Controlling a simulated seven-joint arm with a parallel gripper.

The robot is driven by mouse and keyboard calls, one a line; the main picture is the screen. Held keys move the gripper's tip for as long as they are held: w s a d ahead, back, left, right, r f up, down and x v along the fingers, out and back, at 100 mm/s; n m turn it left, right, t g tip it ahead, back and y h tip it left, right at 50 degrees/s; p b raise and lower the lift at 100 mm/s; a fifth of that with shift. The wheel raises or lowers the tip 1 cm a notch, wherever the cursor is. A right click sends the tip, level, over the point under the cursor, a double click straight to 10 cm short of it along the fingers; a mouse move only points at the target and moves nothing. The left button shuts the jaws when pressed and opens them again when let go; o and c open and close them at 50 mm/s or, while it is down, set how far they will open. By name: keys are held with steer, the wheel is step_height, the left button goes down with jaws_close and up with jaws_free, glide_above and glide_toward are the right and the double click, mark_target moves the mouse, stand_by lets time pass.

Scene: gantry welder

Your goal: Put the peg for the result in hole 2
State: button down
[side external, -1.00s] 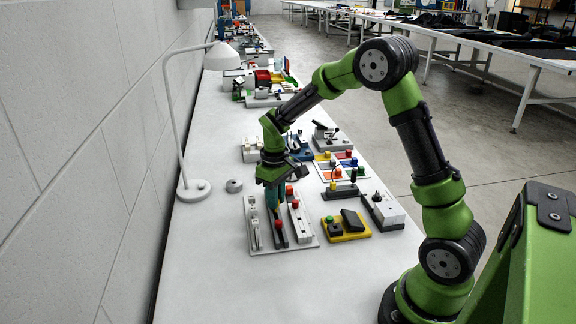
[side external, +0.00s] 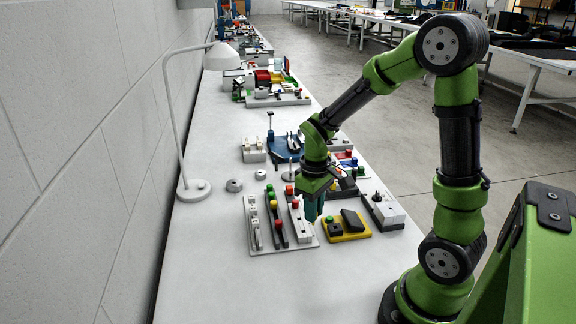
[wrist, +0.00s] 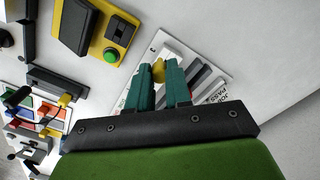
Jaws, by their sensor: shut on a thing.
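My gripper (side external: 312,215) is above the right edge of a grey board (side external: 268,249), pointing down. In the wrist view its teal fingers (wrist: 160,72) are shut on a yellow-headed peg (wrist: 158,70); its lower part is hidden. A dark strip on the board carries a green peg (side external: 270,188), another yellow peg (side external: 273,205) and a red peg (side external: 278,225). A white block (side external: 300,226) beside it carries two reddish pegs (side external: 295,204). I cannot make out which hole is number 2. The wrist view shows part of the board with lettering, including "PASS" (wrist: 205,88).
A yellow base with a green button (side external: 346,226) stands just right of the board. A white-topped box (side external: 384,211) is farther right. A lamp (side external: 194,190) stands at the left. The table front (side external: 210,285) is clear.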

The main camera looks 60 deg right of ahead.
steer(key=w+d+r, duration=0.2)
steer(key=w+d, duration=0.1)
steer(key=w, duration=0.3)
steer(key=shift+n, duration=0.3)
steer(key=shift+s+f, duration=0.1)
steer(key=shift+f, duration=2.3)
steer(key=shift+f, duration=1.3)
steer(key=c, duration=1)
jaws_free()
steer(key=shift+o, duration=0.2)
steer(key=shift+r, duration=0.1)
step_height(320, 180, up, 17)
steer(key=shift+d, duration=0.1)
